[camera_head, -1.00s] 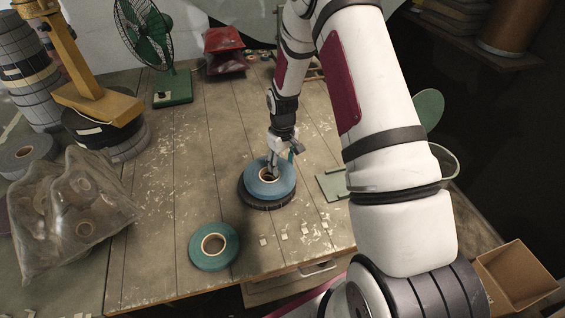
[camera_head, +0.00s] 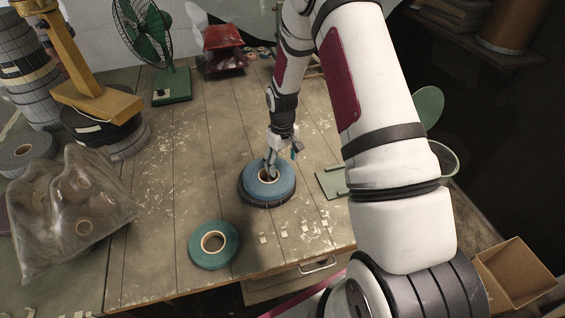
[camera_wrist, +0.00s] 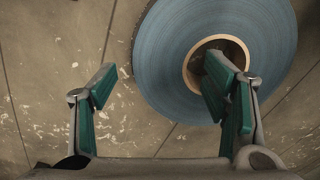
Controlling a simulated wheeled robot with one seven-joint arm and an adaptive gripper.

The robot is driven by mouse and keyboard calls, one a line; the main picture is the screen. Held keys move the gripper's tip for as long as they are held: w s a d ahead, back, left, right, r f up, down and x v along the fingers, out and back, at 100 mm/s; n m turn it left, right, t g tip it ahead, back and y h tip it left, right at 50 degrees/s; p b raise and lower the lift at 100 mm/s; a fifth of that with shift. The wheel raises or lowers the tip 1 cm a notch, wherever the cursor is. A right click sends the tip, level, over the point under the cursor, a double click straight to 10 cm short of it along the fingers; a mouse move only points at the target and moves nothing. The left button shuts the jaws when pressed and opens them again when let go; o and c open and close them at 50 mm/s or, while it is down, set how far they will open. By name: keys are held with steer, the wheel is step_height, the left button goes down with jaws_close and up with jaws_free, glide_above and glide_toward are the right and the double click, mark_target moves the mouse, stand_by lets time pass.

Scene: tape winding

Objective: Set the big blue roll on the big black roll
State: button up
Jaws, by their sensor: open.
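The big blue roll (camera_head: 262,187) lies flat on top of the big black roll (camera_head: 248,200) on the table. Only a dark rim of the black roll shows below it in the head view. My gripper (camera_head: 269,170) is at the blue roll's core. In the wrist view my gripper (camera_wrist: 168,95) is open; one finger overlaps the tan core of the blue roll (camera_wrist: 170,55), and the other is outside the roll's edge, over the table.
A teal roll (camera_head: 213,267) lies at the front of the wooden table (camera_head: 170,215). A clear bag of rolls (camera_head: 70,220) is at left. A green fan (camera_head: 170,85) and red object (camera_head: 224,50) stand at the back. A green plate (camera_head: 330,183) lies to the right.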

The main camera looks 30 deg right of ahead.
steer(key=s+a+r+t+b, duration=0.1)
steer(key=s+r, duration=0.1)
steer(key=r, duration=0.9)
steer(key=s+a+r, duration=0.1)
steer(key=a+r, duration=0.1)
steer(key=r, duration=1)
steer(key=s+a+r+t, duration=0.1)
steer(key=s+a+r, duration=0.1)
steer(key=s+r, duration=0.3)
steer(key=s+a+r+m+t, duration=0.1)
steer(key=s+r, duration=0.4)
steer(key=s, duration=0.6)
steer(key=s+a+r+m+t, duration=0.1)
steer(key=s+a+r, duration=0.3)
steer(key=s, duration=0.4)
steer(key=shift+r+t, duration=0.5)
steer(key=shift+t, duration=0.2)
